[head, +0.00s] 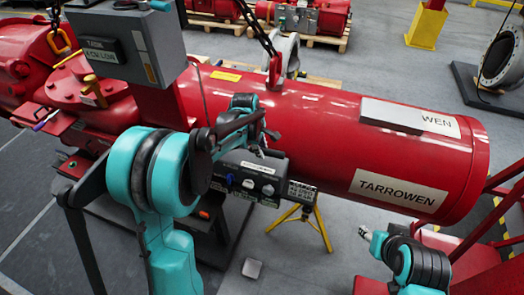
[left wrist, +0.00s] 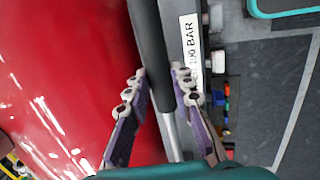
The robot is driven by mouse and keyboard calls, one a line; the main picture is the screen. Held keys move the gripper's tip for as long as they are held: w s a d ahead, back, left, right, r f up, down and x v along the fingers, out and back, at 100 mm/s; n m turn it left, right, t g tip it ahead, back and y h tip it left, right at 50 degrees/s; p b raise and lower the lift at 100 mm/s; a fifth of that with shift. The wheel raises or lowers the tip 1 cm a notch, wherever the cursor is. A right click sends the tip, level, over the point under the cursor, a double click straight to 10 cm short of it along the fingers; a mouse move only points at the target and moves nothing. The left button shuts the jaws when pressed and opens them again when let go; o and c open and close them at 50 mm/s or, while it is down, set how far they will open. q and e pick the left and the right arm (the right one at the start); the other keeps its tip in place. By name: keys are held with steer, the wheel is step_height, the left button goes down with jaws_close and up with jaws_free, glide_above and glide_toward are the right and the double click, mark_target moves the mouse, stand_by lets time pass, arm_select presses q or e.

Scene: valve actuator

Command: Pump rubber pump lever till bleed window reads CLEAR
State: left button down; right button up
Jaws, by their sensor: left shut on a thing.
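My left gripper (left wrist: 160,84) is shut on the rubber pump lever (left wrist: 151,45), with one purple, pale-tipped finger on each side of its black grip. A bare metal rod (left wrist: 172,137) runs on from the grip between the fingers. In the head view, my teal left arm reaches over the dark pump box (head: 262,178), and the lever is hard to make out there. The box carries a pale label and knobs. I cannot read a bleed window in either view. My right arm is at the lower right of the head view, with its gripper end too small to judge.
The large red actuator cylinder (head: 330,130) lies behind the box. A grey control box (head: 128,42) stands at upper left and a yellow stand (head: 313,220) below the cylinder. Red frame rails (head: 490,240) are at right.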

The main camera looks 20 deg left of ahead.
arm_select(q)
steer(key=a+r+h, duration=0.1)
steer(key=r, duration=0.1)
steer(key=r+h+p, duration=0.1)
steer(key=r, duration=0.2)
steer(key=a+r+h+p, duration=0.1)
steer(key=r+h, duration=0.1)
steer(key=r, duration=0.1)
steer(key=shift+w+a+r+n, duration=0.1)
steer(key=shift+a+n, duration=0.2)
steer(key=shift+a, duration=0.05)
steer(key=c, duration=1.3)
jaws_free()
steer(key=v, duration=1.2)
